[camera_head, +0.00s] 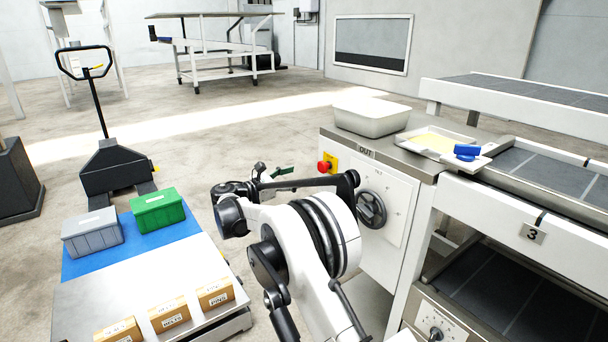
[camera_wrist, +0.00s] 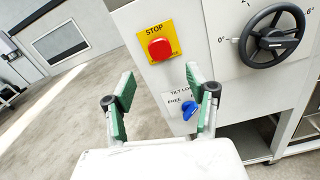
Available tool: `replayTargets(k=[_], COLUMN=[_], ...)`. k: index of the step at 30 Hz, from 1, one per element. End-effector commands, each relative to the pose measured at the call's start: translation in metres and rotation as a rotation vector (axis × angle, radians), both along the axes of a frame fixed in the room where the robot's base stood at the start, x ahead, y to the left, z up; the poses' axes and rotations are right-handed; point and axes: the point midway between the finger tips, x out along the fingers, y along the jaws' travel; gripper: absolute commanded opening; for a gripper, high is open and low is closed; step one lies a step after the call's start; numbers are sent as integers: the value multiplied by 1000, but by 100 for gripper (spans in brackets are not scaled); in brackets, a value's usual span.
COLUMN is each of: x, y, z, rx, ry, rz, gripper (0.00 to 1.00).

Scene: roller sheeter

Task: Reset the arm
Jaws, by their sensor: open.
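My arm reaches from the bottom of the head view towards the front of the white machine. My gripper (camera_wrist: 158,92) shows in the wrist view with its two green-padded fingers spread apart and nothing between them. In the head view my gripper (camera_head: 277,173) is partly hidden by my arm. In the wrist view the fingers stand in front of the panel with a red stop button (camera_wrist: 160,48) on a yellow plate, and a blue tilt-lock knob (camera_wrist: 188,109) shows close beside the right finger. I cannot tell whether they touch.
A black handwheel (camera_head: 371,209) is on the machine's side. A grey bin (camera_head: 372,118) and a tray with a blue-handled tool (camera_head: 467,151) sit on top. A low cart (camera_head: 140,290) at left carries a green box (camera_head: 157,210), a grey box (camera_head: 93,233) and small cartons (camera_head: 169,314).

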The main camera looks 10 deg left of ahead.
Motion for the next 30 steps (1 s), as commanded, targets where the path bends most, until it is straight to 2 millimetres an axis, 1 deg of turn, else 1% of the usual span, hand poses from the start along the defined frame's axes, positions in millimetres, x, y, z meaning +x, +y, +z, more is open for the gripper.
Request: replayTargets(k=[4,12,16,20,26,30], x=[-5,-5,-4,-3,-8,-20], y=[5,5,-2,-26,-82,-121], z=[0,0,6,27,68,94], rx=[0,0,18,89,272,405], ry=[0,0,1,-2,-14,-29], rz=[0,0,-2,-12,-37,-63], gripper=[52,52,52,52,52,52])
